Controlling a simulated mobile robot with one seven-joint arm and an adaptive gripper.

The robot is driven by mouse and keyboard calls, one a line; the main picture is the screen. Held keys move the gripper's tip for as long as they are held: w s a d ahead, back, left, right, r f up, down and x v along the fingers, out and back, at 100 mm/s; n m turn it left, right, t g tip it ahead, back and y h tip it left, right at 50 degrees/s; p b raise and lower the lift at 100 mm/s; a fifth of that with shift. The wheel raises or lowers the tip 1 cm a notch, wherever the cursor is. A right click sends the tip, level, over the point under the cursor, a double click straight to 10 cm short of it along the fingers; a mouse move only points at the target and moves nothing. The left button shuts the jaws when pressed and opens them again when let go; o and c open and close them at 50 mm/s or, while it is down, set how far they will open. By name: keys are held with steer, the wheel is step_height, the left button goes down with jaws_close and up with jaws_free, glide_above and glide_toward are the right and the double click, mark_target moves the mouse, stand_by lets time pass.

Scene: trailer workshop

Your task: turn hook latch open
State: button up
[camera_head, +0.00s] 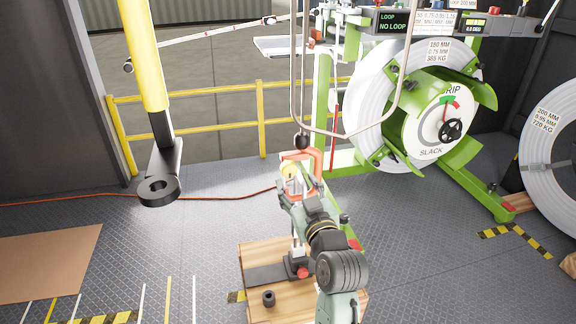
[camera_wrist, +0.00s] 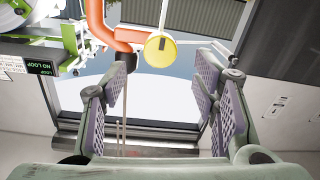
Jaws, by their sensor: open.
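In the wrist view the orange hook (camera_wrist: 104,24) curves in from the top. A round yellow piece with a dark slot (camera_wrist: 159,49) sits beside its end; it also shows small in the head view (camera_head: 289,170). I cannot tell for certain whether this piece is the latch. My gripper (camera_wrist: 165,75) is open and empty, its padded fingers spread below and to either side of the yellow piece, with no contact seen. In the head view the arm partly hides the hook's lower part.
A green decoiler (camera_head: 323,110) with a large coil stands behind and to the right. A wooden pallet (camera_head: 257,256) with a post and small black ring lies below. Dark floor (camera_head: 210,225) is open between column and pallet.

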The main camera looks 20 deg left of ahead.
mark_target(290, 171)
steer(key=p+x, duration=0.1)
steer(key=x, duration=0.6)
steer(key=shift+w+a, duration=0.2)
steer(key=shift+w, duration=0.05)
steer(key=shift+c, duration=0.3)
jaws_close()
